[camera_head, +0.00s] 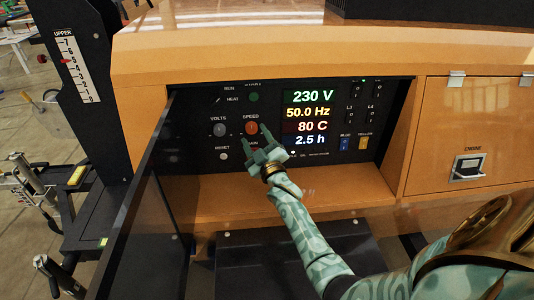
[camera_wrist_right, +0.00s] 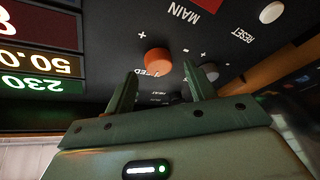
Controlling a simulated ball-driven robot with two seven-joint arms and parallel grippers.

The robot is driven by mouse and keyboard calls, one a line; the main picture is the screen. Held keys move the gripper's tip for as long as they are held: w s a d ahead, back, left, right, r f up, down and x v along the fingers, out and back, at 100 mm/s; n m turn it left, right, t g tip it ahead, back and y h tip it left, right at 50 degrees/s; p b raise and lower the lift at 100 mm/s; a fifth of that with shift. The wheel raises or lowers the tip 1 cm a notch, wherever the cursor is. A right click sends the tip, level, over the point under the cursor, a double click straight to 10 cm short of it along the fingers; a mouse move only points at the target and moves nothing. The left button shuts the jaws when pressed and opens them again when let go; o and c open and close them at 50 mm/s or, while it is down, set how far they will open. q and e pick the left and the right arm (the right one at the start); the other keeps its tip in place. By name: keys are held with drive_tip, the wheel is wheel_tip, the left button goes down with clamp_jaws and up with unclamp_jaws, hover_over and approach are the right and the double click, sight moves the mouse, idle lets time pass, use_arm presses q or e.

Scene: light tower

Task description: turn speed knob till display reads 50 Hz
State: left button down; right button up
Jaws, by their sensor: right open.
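The orange speed knob (camera_head: 251,128) is on the black control panel, under the SPEED label. The display (camera_head: 307,113) reads 230 V, 50.0 Hz, 80 C and 2.5 h. My right gripper (camera_head: 256,137) is open and empty, just in front of the panel by the knob. In the right wrist view the knob (camera_wrist_right: 158,62) shows just beyond the two spread fingertips (camera_wrist_right: 159,72), and I see no contact. The display also shows there upside down (camera_wrist_right: 40,60), cut by the left edge. My left gripper is not in view.
A grey volts knob (camera_head: 219,130) is left of the speed knob, with a white reset button (camera_head: 223,156) below. An open dark door (camera_head: 140,215) stands at the panel's left. An orange ledge (camera_head: 350,185) runs below.

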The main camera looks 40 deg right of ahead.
drive_tip(key=p+v, duration=0.1)
drive_tip(key=v, duration=1.3)
drive_tip(key=shift+s, duration=0.4)
drive_tip(key=shift+a+f, duration=0.1)
